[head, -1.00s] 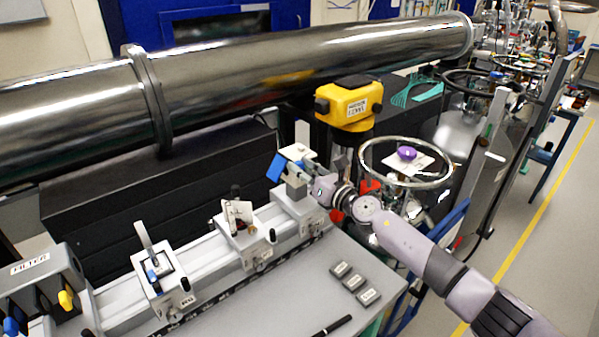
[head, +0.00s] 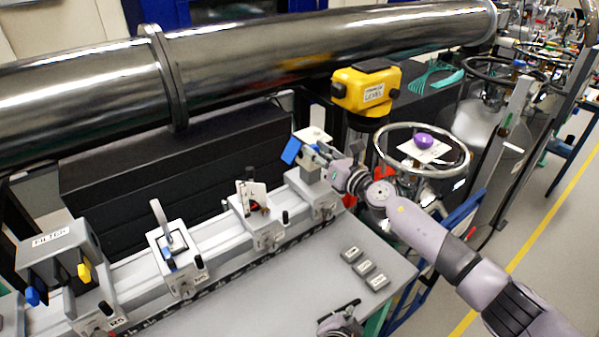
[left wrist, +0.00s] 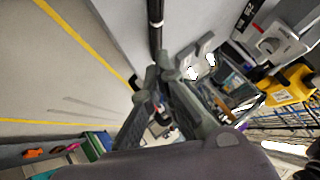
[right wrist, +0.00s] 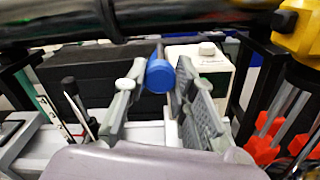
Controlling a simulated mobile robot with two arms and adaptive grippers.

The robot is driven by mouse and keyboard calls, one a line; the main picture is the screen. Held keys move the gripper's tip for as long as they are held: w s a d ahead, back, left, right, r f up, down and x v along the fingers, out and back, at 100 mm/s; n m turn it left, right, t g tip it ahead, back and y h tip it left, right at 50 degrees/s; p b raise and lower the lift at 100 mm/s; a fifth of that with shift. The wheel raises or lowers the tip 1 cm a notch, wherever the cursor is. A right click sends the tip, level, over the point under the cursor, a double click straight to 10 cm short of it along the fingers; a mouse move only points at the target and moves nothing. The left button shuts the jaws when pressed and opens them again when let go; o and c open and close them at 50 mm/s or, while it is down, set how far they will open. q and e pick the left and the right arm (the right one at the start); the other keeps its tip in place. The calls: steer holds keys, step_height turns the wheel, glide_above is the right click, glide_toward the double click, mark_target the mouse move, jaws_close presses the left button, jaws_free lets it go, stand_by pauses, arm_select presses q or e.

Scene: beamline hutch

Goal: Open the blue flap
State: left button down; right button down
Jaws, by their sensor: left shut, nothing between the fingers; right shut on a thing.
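The blue flap (head: 291,152), a small tilted blue piece, is at the white-topped carriage (head: 312,135) at the far right end of the rail. In the right wrist view the blue piece (right wrist: 160,76) shows a rounded end between my fingers. My right gripper (head: 308,153) is shut on it; it also shows in the right wrist view (right wrist: 160,92). The exact contact is partly hidden. My left gripper (head: 342,316) is shut and empty over the bench's front edge, away from the flap; its fingers come together in the left wrist view (left wrist: 160,74).
The rail holds more carriages (head: 180,258) and a FILTER box (head: 55,240) with blue and yellow tabs. Several small grey blocks (head: 364,267) lie on the bench. A yellow instrument (head: 366,90) and a ring handwheel (head: 420,148) stand close to my right arm. A steel pipe (head: 320,45) runs behind.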

arm_select(q)
steer(key=w+a+r+m+t+y, duration=0.2)
steer(key=w+a+r+m, duration=0.35)
steer(key=w+r, duration=0.55)
steer(key=w+a+r+m+t+y, duration=0.2)
steer(key=w+a+r+m, duration=0.35)
steer(key=w+r, duration=0.6)
steer(key=x, duration=0.9)
steer(key=shift+d, duration=0.2)
arm_select(e)
steer(key=shift+f, duration=0.1)
arm_select(q)
steer(key=shift+a+r, duration=0.1)
steer(key=shift+r, duration=0.05)
steer(key=shift+s+a+r+m+y, duration=0.15)
steer(key=shift+a+r+m+y, duration=0.15)
steer(key=shift+r, duration=0.05)
arm_select(e)
steer(key=shift+d, duration=0.15)
steer(key=c, duration=1.7)
jaws_free()
steer(key=o, duration=0.4)
arm_select(q)
steer(key=shift+f, duration=0.1)
